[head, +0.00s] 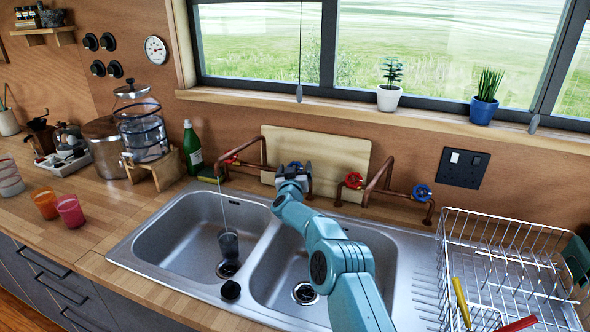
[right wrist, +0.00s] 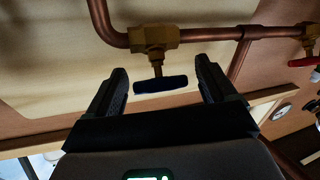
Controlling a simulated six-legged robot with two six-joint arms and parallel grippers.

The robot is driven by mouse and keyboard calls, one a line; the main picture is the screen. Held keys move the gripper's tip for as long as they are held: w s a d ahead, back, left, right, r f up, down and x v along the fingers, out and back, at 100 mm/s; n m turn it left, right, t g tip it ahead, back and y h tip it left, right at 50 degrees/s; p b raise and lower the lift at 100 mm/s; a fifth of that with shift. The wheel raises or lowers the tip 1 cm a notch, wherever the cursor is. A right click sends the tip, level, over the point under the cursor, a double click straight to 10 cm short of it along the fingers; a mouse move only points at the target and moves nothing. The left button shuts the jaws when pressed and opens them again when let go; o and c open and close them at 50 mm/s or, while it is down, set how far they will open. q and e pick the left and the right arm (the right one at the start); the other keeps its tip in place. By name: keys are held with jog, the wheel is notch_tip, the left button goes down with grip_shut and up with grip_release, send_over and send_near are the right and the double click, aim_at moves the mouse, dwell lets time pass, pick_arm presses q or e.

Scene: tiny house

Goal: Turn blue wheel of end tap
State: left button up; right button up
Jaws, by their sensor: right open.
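Two copper taps stand behind the sinks, each with a red and a blue wheel. On the left tap, the red wheel (head: 232,160) is at the left. Its blue wheel (right wrist: 161,84) lies edge-on between the spread fingers of my right gripper (right wrist: 162,72) in the right wrist view, with gaps on both sides. In the head view my right gripper (head: 294,168) is at that wheel and largely covers it. The right tap has a red wheel (head: 353,180) and a blue wheel (head: 422,192) at its right end, both clear of the gripper. My left gripper is not in view.
A double steel sink (head: 160,232) lies below, with a grey cup (head: 228,243) in the left basin. A wooden board (head: 345,152) leans behind the taps. A wire dish rack (head: 510,250) stands right, a green bottle (head: 192,148) left.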

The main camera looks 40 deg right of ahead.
jog(key=c, duration=1)
jog(key=shift+a+r+m+g+h+p, duration=0.1)
jog(key=shift+r+m+g+h+p, duration=0.2)
jog(key=shift+m+p, duration=0.4)
jog(key=shift+c, duration=0.2)
jog(key=shift+f+m+g+h, duration=0.3)
jog(key=shift+m+g+h, duration=0.2)
jog(key=shift+m+g, duration=0.15)
jog(key=o, duration=1)
jog(key=shift+o, duration=0.2)
